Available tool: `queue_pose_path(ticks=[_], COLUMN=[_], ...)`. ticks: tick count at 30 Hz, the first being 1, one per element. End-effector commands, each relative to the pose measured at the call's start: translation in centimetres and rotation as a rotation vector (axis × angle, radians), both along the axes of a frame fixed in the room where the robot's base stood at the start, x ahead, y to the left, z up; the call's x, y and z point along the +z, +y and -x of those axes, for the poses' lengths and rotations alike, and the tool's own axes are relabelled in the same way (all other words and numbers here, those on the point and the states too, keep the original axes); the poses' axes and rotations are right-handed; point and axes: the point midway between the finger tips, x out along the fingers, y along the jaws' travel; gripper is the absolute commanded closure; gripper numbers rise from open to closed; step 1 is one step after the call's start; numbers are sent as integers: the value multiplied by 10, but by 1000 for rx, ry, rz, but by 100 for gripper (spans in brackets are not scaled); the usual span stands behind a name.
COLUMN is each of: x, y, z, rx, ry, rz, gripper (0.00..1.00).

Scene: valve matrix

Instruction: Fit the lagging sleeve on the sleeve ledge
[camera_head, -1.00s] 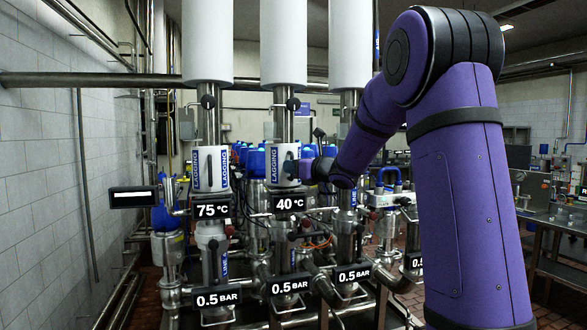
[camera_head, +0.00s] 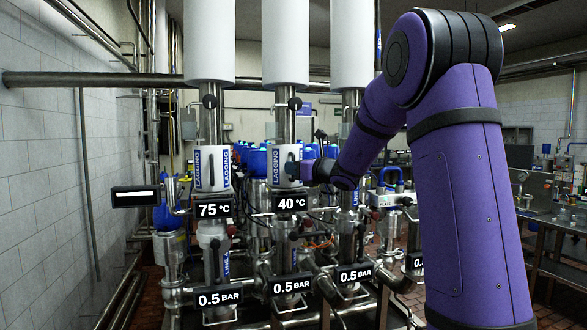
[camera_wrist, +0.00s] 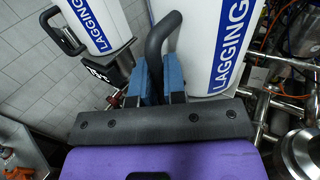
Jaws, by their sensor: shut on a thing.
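A white lagging sleeve (camera_head: 285,166) with a blue LAGGING band stands upright at the middle pipe, just above the 40 °C display. My gripper (camera_head: 303,171) comes from the right and is shut on the sleeve's dark handle. In the wrist view the blue fingers of my gripper (camera_wrist: 160,80) close around the curved black handle (camera_wrist: 158,42), and the white sleeve (camera_wrist: 195,50) stands behind. The sleeve ledge is hidden, so I cannot tell whether the sleeve rests on it.
A second lagging sleeve (camera_head: 211,168) with a black handle sits on the left pipe above the 75 °C display (camera_head: 213,209). The 40 °C display (camera_head: 291,204) is close under the held sleeve. White cylinders (camera_head: 285,45) hang above, with bare pipe between.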

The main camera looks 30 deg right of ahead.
Motion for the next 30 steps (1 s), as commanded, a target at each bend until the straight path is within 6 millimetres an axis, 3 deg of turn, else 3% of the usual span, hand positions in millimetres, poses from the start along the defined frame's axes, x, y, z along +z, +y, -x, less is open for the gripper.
queue_pose_path(ticks=[3,4,8,20,30], x=[0,0,0,0,1], y=[0,0,0,-3,-22], z=[0,0,0,8,66], rx=[0,0,0,-1,-3], ry=[0,-1,0,-1,-1], rz=[0,0,0,0,1], gripper=[100,86,58,58,58])
